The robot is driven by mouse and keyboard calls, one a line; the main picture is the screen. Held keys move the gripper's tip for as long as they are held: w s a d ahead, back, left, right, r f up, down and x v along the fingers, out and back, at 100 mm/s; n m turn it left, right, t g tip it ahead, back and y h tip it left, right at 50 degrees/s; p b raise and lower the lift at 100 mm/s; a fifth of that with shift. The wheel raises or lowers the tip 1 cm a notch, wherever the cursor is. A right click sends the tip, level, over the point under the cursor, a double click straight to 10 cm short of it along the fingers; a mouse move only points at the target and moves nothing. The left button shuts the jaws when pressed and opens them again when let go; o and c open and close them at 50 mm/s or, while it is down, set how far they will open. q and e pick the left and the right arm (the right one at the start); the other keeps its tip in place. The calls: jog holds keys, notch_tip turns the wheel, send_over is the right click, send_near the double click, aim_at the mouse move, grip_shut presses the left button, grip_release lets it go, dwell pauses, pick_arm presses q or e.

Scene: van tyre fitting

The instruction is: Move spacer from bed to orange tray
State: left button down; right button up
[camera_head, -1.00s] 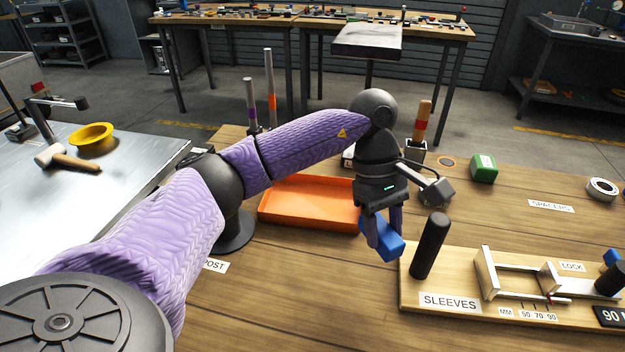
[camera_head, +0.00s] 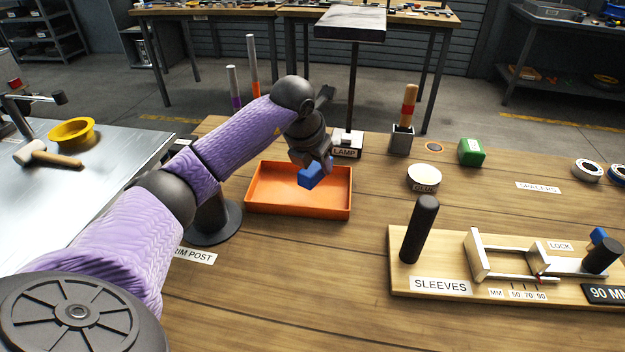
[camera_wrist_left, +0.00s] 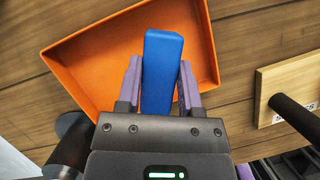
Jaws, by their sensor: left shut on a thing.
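The spacer (camera_head: 314,175) is a blue block. My left gripper (camera_head: 322,168) is shut on it and holds it over the right part of the orange tray (camera_head: 268,207). In the left wrist view the spacer (camera_wrist_left: 162,70) sits between the two purple fingers of the left gripper (camera_wrist_left: 160,85), with the orange tray (camera_wrist_left: 85,68) behind it. I cannot tell how high the spacer is above the tray floor. The tray holds nothing else that I can see. The bed (camera_head: 530,253) is a metal fixture on a wooden board at the right. My right gripper is not in view.
A dark sleeve post (camera_head: 420,230) stands on the board right of the tray. A lamp base (camera_head: 347,143), a round tin (camera_head: 424,178) and a green box (camera_head: 471,152) stand behind. The rim post (camera_head: 212,220) is close left of the tray. The front tabletop is clear.

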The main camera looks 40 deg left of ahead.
aim_at(317, 179)
pick_arm(q)
notch_tip(317, 179, down, 5)
jog(key=shift+r+b, duration=0.2)
jog(key=shift+b, duration=0.5)
jog(key=shift+r, duration=0.15)
jog(key=c, duration=0.7)
grip_release()
jog(key=o, duration=0.5)
jog(key=shift+c, duration=0.2)
jog(key=p+v, duration=0.4)
jog(key=v, duration=0.8)
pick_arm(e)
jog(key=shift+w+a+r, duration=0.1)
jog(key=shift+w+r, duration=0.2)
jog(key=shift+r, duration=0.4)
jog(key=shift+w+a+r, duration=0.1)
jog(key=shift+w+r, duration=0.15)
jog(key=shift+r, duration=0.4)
